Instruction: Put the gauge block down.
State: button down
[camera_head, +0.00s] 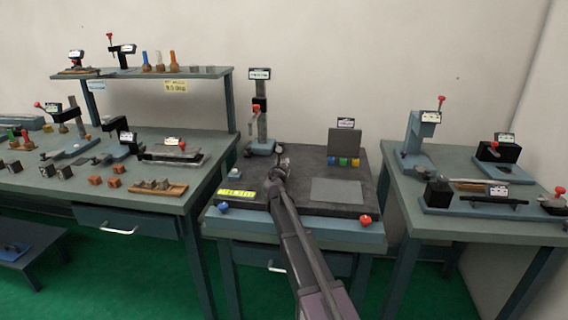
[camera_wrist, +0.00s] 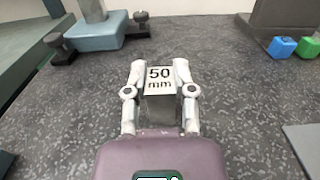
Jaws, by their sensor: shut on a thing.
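The gauge block (camera_wrist: 160,84), marked "50 mm" on its pale top with dark sides, is between the fingers of my gripper (camera_wrist: 158,80) in the wrist view. Both fingers are shut on it. The block is over the dark speckled surface plate (camera_wrist: 70,120); I cannot tell whether it touches the plate. In the head view my gripper (camera_head: 281,160) is above the left-middle part of the plate (camera_head: 322,160), in front of the tall gauge stand (camera_head: 261,125). The block is too small to make out there.
In the head view a grey flat pad (camera_head: 336,191) lies right of my gripper. Blue, green and yellow small blocks (camera_head: 343,162) stand before an upright dark plate (camera_head: 345,141). A blue-footed stand (camera_wrist: 97,32) is behind the block at left. Bare plate surrounds the gripper.

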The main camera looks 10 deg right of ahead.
jog(key=shift+c, duration=2.3)
grip_release()
jog(key=v, duration=1.2)
jog(key=shift+r, duration=0.15)
